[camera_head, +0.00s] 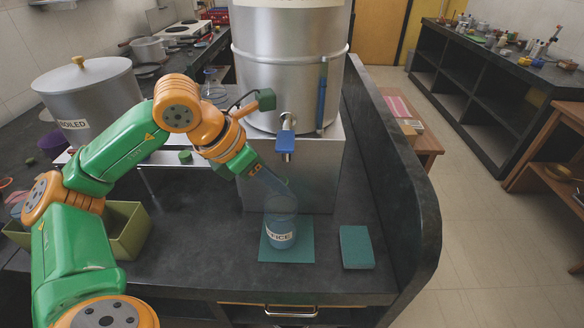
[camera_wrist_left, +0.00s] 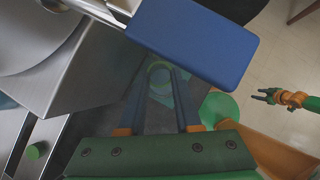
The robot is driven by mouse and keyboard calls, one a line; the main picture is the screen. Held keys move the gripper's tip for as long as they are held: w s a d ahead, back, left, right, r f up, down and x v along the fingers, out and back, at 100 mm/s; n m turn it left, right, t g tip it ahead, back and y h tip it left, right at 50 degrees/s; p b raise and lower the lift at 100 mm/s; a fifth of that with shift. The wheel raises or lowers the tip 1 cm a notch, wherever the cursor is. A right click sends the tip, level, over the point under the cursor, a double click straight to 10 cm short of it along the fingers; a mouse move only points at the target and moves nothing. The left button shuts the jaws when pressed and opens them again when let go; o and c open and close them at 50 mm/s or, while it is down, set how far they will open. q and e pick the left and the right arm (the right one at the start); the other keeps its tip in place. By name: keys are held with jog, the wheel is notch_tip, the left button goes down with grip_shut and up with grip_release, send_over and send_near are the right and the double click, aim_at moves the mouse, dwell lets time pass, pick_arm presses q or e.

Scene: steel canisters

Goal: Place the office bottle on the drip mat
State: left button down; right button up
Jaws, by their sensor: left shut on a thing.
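The office bottle (camera_head: 281,234) is a clear bluish bottle with a white label that reads in part "ICE". It is upright over the teal drip mat (camera_head: 302,253), within its outline; I cannot tell whether its base touches. My left gripper (camera_head: 282,197) is shut on its upper part from above. In the left wrist view the bottle (camera_wrist_left: 160,74) shows as a round rim between the fingertips. My right gripper (camera_wrist_left: 263,95) shows small at the right of the left wrist view, open and empty, away from the bottle.
A large steel canister (camera_head: 287,70) with a blue-handled tap (camera_head: 285,142) stands on a steel box behind the bottle. A teal block (camera_head: 356,247) lies right of the mat. A lidded pot (camera_head: 92,100) and green bin (camera_head: 128,228) are left. A raised dark rim (camera_head: 405,180) edges the counter.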

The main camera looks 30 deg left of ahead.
pick_arm(q)
jog(key=shift+w+d, duration=0.35)
jog(key=shift+w, duration=0.45)
jog(key=shift+w+d+f, duration=0.1)
jog(key=shift+w+f, duration=0.1)
jog(key=shift+s+a, duration=0.3)
jog(key=shift+d+f, duration=0.15)
jog(key=shift+f, duration=0.05)
jog(key=c, duration=0.6)
grip_release()
jog(key=shift+w+d, duration=0.1)
pick_arm(e)
jog(key=shift+w+a+f, duration=0.1)
jog(key=shift+w+a, duration=0.1)
jog(key=shift+w, duration=0.25)
pick_arm(q)
jog(key=shift+r, duration=0.2)
jog(key=p+v, duration=0.2)
jog(key=v, duration=1)
pick_arm(e)
notch_tip(320, 180, up, 3)
jog(key=shift+f, duration=0.1)
